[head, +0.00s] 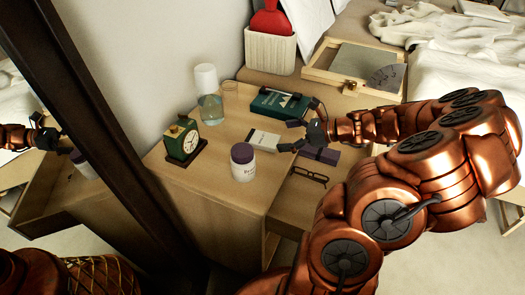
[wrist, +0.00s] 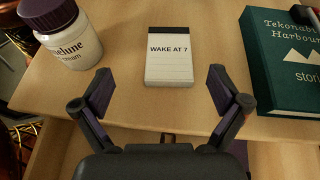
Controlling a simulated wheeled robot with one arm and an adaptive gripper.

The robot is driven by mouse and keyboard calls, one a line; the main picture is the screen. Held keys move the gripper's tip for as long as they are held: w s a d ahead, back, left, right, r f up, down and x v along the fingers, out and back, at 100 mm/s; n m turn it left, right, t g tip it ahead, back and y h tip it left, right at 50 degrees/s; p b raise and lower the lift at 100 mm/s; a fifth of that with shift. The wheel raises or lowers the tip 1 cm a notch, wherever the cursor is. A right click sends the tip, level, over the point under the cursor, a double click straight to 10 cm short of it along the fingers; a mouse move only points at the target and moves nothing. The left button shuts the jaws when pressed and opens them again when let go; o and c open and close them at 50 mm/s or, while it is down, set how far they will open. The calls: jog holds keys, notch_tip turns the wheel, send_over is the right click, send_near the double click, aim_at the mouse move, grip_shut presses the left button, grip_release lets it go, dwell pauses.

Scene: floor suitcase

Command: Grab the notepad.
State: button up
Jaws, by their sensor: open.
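The notepad (wrist: 169,66) is a small white pad with a dark top band and the words "WAKE AT 7". It lies flat on the wooden nightstand top (head: 215,165). In the head view the notepad (head: 263,140) is between the white jar and the green book. My gripper (wrist: 163,92) is open and empty in the wrist view, its fingers apart on either side of the notepad's near end in the picture. I cannot tell their height above the top. In the head view my gripper (head: 298,138) is just right of the notepad.
A white jar with a purple lid (head: 243,161) stands left of the notepad; a green book (head: 280,103) lies to its right in the wrist view. A green clock (head: 182,141) and a clear bottle (head: 209,95) stand farther left. Glasses (head: 310,176) lie below the top.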

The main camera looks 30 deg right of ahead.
aim_at(264, 139)
jog(key=shift+d+f+m, duration=0.3)
jog(key=shift+d+f, duration=0.1)
jog(key=shift+f, duration=0.1)
jog(key=shift+w+f, duration=0.1)
jog(key=shift+w, duration=0.05)
jog(key=b+x, duration=0.2)
jog(key=x, duration=0.4)
jog(key=shift+w+d+f+b, duration=0.1)
jog(key=shift+f+b, duration=0.15)
jog(key=shift+b, duration=0.05)
jog(key=shift+w+a+f, duration=0.1)
jog(key=shift+w+a, duration=0.2)
jog(key=shift+w, duration=0.1)
jog(key=c, duration=1.3)
jog(key=shift+o, duration=0.2)
